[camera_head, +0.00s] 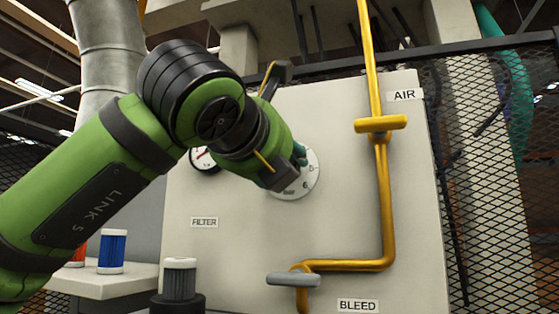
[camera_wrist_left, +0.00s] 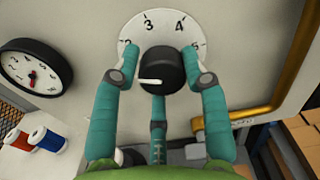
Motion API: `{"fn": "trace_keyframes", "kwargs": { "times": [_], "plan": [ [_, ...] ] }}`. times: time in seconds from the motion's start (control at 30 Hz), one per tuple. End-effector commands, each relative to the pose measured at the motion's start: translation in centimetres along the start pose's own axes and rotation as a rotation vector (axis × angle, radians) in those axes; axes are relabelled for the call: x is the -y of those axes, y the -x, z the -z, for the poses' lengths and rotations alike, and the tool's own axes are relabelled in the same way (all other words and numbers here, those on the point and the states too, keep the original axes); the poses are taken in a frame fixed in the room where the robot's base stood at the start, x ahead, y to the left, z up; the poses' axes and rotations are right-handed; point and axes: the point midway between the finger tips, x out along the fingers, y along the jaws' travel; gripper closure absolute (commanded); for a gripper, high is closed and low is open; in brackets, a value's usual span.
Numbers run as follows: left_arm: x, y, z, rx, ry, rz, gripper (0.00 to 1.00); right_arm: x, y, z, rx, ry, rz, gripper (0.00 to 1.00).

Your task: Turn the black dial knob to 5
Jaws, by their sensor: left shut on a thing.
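The black dial knob (camera_wrist_left: 162,70) is in the middle of the left wrist view, on a round white dial plate (camera_wrist_left: 170,22) with 3, 4 and 5 readable. Its white pointer line points left in that view, below the partly covered number left of 3, not at 5. My left gripper (camera_wrist_left: 160,72) has its teal fingers on both sides of the knob and is shut on it. In the head view, my left gripper (camera_head: 292,172) covers the knob; the plate (camera_head: 307,178) shows 5 and 6 at its right. My right gripper is in neither view.
A gauge (camera_head: 204,160) with a red needle is left of the dial on the pale panel (camera_head: 345,200). A yellow pipe (camera_head: 385,210) with an upper valve handle (camera_head: 381,124) and a grey lower handle (camera_head: 293,279) runs at right. A blue filter (camera_head: 112,251) stands at lower left.

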Motion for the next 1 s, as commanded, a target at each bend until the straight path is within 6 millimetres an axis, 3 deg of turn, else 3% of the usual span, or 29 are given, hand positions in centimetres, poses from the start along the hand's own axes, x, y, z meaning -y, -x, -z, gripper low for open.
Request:
{"fn": "trace_keyframes", "kwargs": {
  "times": [0.67, 1.0],
  "plan": [
    [-0.1, 0.2, -0.7, 0.018, -0.023, 0.001, 0.88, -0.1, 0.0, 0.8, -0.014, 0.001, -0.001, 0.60],
    [-0.1, 0.3, -0.8, 0.020, -0.145, -0.001, 0.88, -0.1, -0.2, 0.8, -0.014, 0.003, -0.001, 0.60]
  ]
}}
